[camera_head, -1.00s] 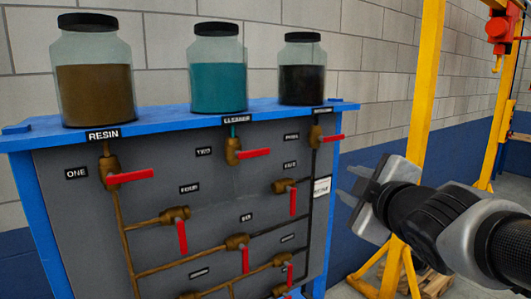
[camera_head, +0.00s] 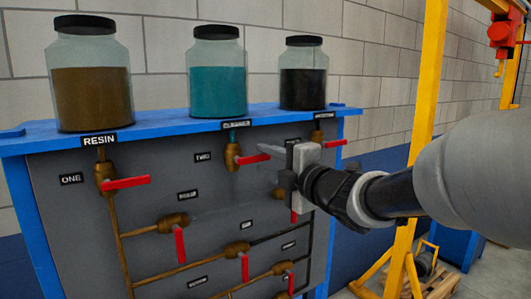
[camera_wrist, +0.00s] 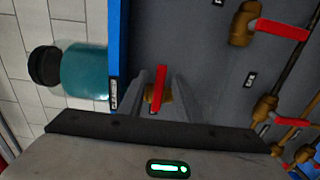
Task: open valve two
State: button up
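Valve two has a brass body (camera_head: 232,157) and a red handle under the teal cleaner jar, beside the label TWO (camera_head: 202,157). Its handle points right, level, across the pipe. My gripper (camera_head: 264,157) has come in from the right, with its fingertips at the free end of that handle. In the wrist view the red handle (camera_wrist: 157,88) lies between the two fingers of my gripper (camera_wrist: 160,80). The fingers are apart, with a gap on the right side. I cannot tell if the left finger touches the handle.
The handle of valve one (camera_head: 126,182) also points right. Valve four's handle (camera_head: 180,245) hangs down to the lower left. Valve five (camera_wrist: 243,22) is close to my gripper. Jars of resin (camera_head: 92,92) and teal cleaner (camera_head: 218,80) stand on the blue shelf above.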

jog(key=x, duration=0.6)
jog(key=shift+w+a+p, duration=0.15)
jog(key=shift+w+p, duration=0.05)
jog(key=shift+p, duration=0.2)
jog(key=shift+c, duration=0.2)
grip_shut()
